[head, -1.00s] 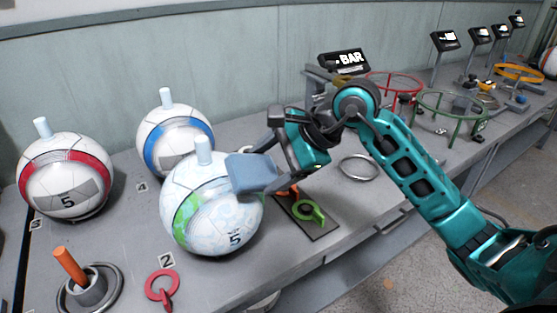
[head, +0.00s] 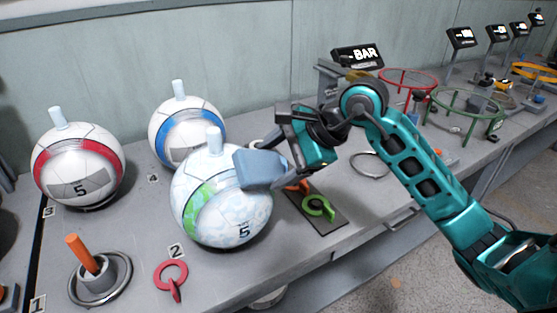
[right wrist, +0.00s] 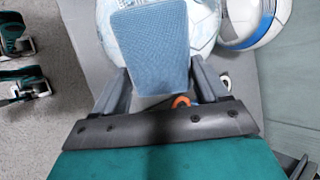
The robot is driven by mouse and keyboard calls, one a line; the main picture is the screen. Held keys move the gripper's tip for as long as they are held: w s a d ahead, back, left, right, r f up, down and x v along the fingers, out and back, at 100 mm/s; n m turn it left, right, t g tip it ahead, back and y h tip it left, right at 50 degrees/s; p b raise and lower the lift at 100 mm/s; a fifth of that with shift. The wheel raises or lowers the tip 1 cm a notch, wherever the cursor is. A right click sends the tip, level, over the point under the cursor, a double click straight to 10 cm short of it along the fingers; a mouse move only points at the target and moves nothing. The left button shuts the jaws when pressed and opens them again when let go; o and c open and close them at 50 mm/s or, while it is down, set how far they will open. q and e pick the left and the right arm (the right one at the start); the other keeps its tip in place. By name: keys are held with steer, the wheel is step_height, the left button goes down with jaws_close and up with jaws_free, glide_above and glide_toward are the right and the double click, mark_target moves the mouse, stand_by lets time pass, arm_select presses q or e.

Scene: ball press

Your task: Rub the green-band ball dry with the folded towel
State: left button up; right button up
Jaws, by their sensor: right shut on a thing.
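The green-band ball (head: 222,205) stands at the front of the bench, with pale blue wet-looking patches over its white surface and a light plug on top. My right gripper (head: 285,160) is shut on the folded blue towel (head: 260,168). The towel lies against the ball's upper right side in the head view; whether it presses firmly cannot be told. In the right wrist view the towel (right wrist: 152,45) sticks out between the fingers (right wrist: 160,80) and covers part of the ball (right wrist: 205,25). My left gripper does not show in the head view.
A red-band ball (head: 78,165) and a blue-band ball (head: 187,132) stand behind. An orange-handled post in a ring (head: 82,255), a red ring tool (head: 171,275) and a dark plate with a green hook (head: 318,207) are close by. Ring stands (head: 465,115) fill the right.

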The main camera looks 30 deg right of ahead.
steer(key=shift+w+a+f, duration=0.15)
steer(key=shift+w+f, duration=0.05)
steer(key=shift+f, duration=0.05)
stand_by(0.3)
steer(key=shift+w+d+b, duration=0.5)
steer(key=shift+d, duration=0.05)
steer(key=shift+s+a, duration=1.05)
steer(key=shift+a, duration=0.05)
steer(key=shift+w+d+b, duration=0.45)
steer(key=shift+w+d, duration=0.55)
steer(key=shift+d, duration=0.1)
steer(key=shift+s+a, duration=0.95)
steer(key=shift+a, duration=0.15)
steer(key=shift+d, duration=0.1)
